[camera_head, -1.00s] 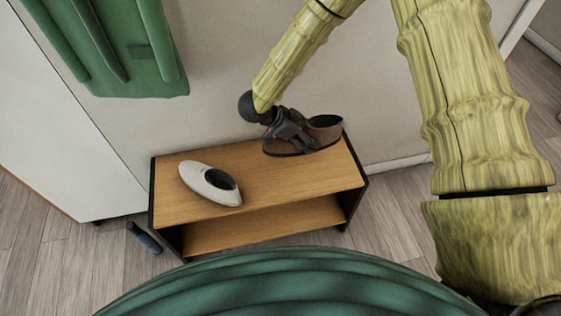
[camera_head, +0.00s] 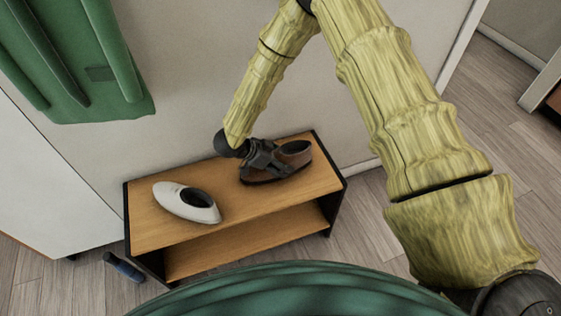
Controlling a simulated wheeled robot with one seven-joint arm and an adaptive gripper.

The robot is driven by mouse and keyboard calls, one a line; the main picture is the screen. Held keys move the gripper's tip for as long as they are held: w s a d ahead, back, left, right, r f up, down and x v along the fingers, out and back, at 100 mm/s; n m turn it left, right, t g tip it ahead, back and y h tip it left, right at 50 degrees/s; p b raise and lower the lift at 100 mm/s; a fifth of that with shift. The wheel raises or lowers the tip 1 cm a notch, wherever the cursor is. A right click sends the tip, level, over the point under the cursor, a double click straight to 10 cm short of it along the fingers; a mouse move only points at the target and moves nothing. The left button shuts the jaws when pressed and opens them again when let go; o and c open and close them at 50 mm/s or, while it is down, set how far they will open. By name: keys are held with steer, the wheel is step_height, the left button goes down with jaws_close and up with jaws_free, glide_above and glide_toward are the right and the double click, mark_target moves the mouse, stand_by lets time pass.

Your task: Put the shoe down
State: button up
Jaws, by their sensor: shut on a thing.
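A brown shoe (camera_head: 294,153) with a dark sole is at the right part of the top of a low wooden shelf unit (camera_head: 236,213). My gripper (camera_head: 266,160) is shut on the shoe at its left side and partly hides it. The shoe looks level and at or just above the shelf top; I cannot tell whether its sole touches the wood.
A white oval object with a dark opening (camera_head: 174,203) lies on the left of the shelf top. A dark blue object (camera_head: 124,267) is on the floor at left. A wall stands behind, with a green hanging item (camera_head: 75,50). Bare wood lies between white object and shoe.

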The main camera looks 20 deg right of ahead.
steer(key=o, duration=1.2)
steer(key=shift+f, duration=0.1)
steer(key=p+v, duration=0.1)
steer(key=v, duration=1.1)
